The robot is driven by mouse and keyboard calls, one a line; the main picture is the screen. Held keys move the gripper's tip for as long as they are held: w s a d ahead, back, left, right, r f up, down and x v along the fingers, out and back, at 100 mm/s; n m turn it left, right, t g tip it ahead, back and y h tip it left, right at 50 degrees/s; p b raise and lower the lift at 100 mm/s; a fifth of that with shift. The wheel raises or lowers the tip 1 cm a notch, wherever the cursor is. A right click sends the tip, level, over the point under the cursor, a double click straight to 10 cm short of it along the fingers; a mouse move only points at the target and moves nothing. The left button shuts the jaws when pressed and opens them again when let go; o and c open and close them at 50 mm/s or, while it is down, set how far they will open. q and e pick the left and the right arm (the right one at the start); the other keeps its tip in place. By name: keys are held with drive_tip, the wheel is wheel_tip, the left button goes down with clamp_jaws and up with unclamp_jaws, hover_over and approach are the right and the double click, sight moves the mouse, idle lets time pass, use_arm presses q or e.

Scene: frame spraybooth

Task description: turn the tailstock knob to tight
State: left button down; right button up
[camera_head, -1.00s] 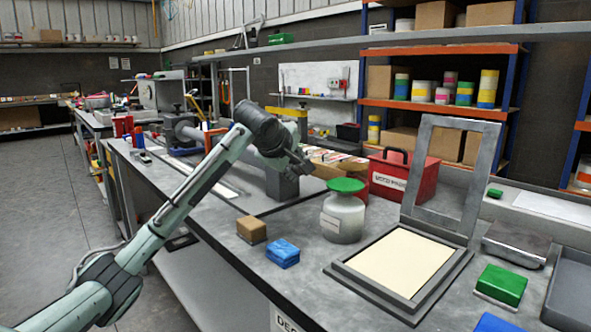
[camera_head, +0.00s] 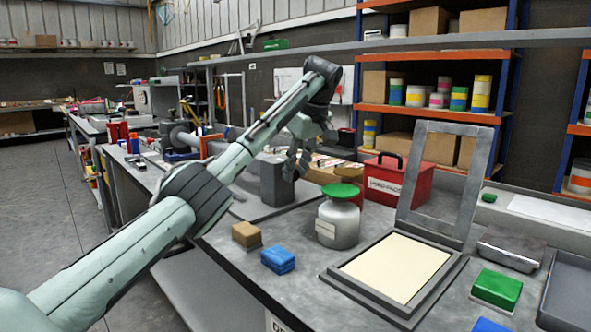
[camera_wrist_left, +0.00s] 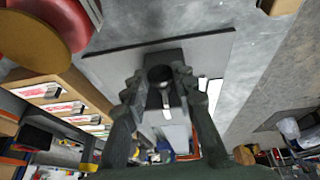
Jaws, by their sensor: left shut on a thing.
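The tailstock is a grey upright block (camera_head: 270,184) on the near bench, at the end of a dark rail. My left gripper (camera_head: 296,166) hangs fingers down at the right side of its top in the head view. In the left wrist view, the two fingers of my left gripper (camera_wrist_left: 159,82) close around the dark round knob (camera_wrist_left: 160,74), one on each side. A dark flat base (camera_wrist_left: 205,52) spreads beneath it. The knob is hidden behind the gripper in the head view, and its turn position cannot be read. My right gripper is out of view.
A green-lidded pot (camera_head: 339,220) and a red box (camera_head: 392,183) stand right of the tailstock. Brown (camera_head: 246,235) and blue (camera_head: 278,260) blocks lie near the front edge. A hinged frame (camera_head: 445,185) stands open at right. The bench between the blocks and tailstock is clear.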

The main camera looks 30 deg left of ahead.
use_arm(q)
drive_tip(key=shift+g, duration=0.4)
drive_tip(key=shift+w, duration=0.1)
drive_tip(key=c, duration=1.2)
unclamp_jaws()
drive_tip(key=shift+a, duration=0.1)
drive_tip(key=shift+r, duration=0.1)
drive_tip(key=v, duration=1.2)
drive_tip(key=shift+d, duration=0.2)
